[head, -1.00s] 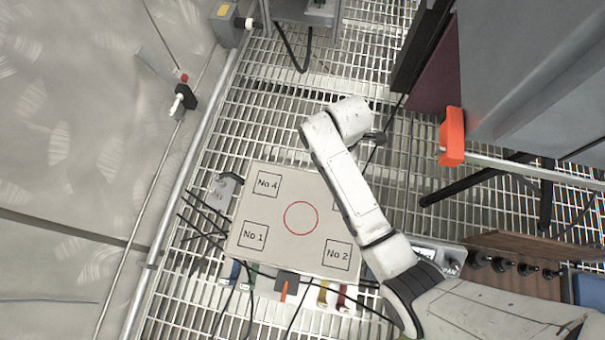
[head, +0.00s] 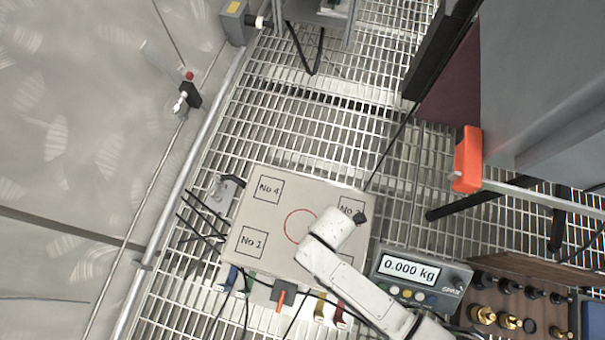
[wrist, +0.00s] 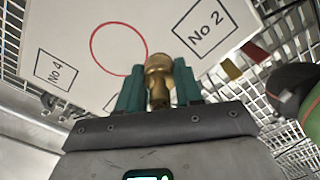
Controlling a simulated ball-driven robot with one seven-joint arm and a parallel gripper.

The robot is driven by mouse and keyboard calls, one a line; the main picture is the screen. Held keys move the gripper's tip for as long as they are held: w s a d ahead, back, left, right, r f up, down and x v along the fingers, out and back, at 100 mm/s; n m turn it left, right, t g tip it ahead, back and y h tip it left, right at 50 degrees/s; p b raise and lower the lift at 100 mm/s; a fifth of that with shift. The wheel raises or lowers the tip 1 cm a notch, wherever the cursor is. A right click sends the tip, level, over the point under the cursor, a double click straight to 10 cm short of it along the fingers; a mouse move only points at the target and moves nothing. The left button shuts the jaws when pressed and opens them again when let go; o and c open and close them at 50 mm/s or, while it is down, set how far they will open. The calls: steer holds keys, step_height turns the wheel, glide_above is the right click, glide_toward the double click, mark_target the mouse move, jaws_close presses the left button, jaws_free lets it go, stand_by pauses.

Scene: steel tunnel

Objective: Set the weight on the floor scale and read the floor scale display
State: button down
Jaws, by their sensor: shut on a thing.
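The floor scale is a pale square plate (head: 262,215) with a red circle in the middle and numbered boxes near the corners. It also shows in the wrist view (wrist: 75,22). My gripper (wrist: 159,88) has green fingers shut on a brass weight (wrist: 158,64), seen in the wrist view in front of the plate, beside the red circle. I cannot tell how high the weight is above the plate. In the head view my arm's end covers the plate's right part and hides the fingers and weight. The scale display (head: 410,270) reads 0.000 kg.
A wooden rack (head: 513,305) with several black and brass weights stands at the lower right. An orange-capped bar (head: 467,160) juts in at the right. Cables and a pipe (head: 170,217) run along the left. Open grating (head: 300,125) lies behind the plate.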

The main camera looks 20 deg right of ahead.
steer(key=w+a+f+b, duration=0.2)
steer(key=w, duration=0.2)
steer(key=b, duration=0.4)
glide_above(302, 227)
steer(key=f, duration=0.5)
steer(key=shift+s+f, duration=0.15)
steer(key=shift+s, duration=0.05)
steer(key=shift+w+a+f+b, duration=0.15)
steer(key=shift+f+b, duration=0.3)
steer(key=shift+f, duration=0.45)
steer(key=shift+w+d+f+b, duration=0.1)
steer(key=shift+f+b, duration=0.3)
steer(key=shift+f, duration=0.45)
steer(key=shift+f, duration=0.2)
steer(key=c, duration=0.7)
jaws_free()
steer(key=shift+c, duration=0.2)
steer(key=shift+r, duration=0.1)
